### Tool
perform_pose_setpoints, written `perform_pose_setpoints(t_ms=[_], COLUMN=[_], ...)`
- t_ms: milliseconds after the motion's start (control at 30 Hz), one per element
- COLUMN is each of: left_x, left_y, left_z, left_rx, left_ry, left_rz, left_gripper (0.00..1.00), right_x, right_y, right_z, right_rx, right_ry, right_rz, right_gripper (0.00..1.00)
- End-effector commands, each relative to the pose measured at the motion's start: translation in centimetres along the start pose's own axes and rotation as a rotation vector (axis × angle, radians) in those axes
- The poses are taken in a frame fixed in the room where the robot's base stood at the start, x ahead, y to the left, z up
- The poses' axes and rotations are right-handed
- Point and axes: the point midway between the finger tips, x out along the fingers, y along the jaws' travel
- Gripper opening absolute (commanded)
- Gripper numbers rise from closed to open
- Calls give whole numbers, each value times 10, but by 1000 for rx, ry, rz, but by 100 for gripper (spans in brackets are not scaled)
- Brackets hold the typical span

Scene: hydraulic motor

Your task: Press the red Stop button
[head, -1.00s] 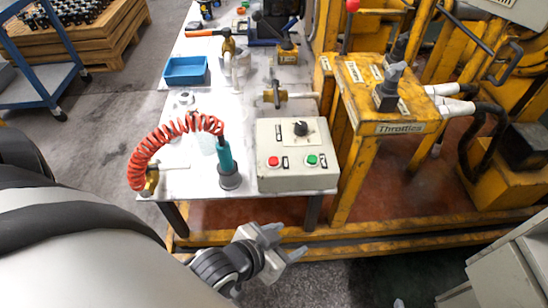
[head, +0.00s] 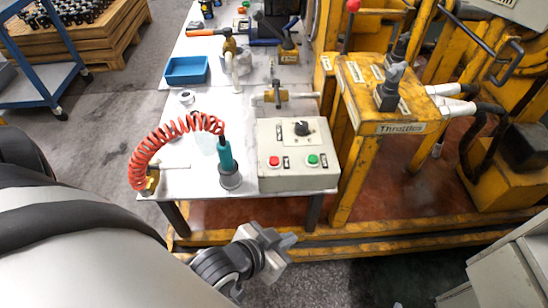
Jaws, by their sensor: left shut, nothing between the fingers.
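The red Stop button (head: 273,161) is on the left of the sloped front of a beige control box (head: 292,181) at the table's near right corner. A green button (head: 312,160) sits to its right, and a black knob (head: 301,129) is above them. The small labels are too small to read. My left gripper (head: 288,241) is shut and empty. In the picture it is below the control box, in front of the table's near edge and apart from the button. My right gripper is not clearly in view.
A teal tool (head: 227,165) with a coiled red hose (head: 150,150) stands left of the box on the white table (head: 205,110). A blue bin (head: 187,70) is farther back. A yellow frame labelled Throttles (head: 400,128) stands close on the right.

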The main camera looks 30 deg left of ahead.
Motion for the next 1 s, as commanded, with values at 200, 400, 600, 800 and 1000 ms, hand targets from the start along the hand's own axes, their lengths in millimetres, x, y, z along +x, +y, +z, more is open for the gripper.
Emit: perform_pose_setpoints(t_ms=[200,400,600,800,1000], left_x=[0,0,0,0,0], left_y=[0,0,0,0,0], left_z=[0,0,0,0,0], left_rx=[0,0,0,0,0], left_ry=[0,0,0,0,0], left_rz=[0,0,0,0,0], left_gripper=[0,0,0,0,0], right_x=[1,2,2,2,2], right_y=[1,1,1,0,0], right_z=[-2,-5,-6,-6,-6], right_rx=[-3,-4,-4,1,5], right_ry=[4,10,12,13,12], right_rz=[0,1,2,2,2], right_gripper=[55,55,55,55,55])
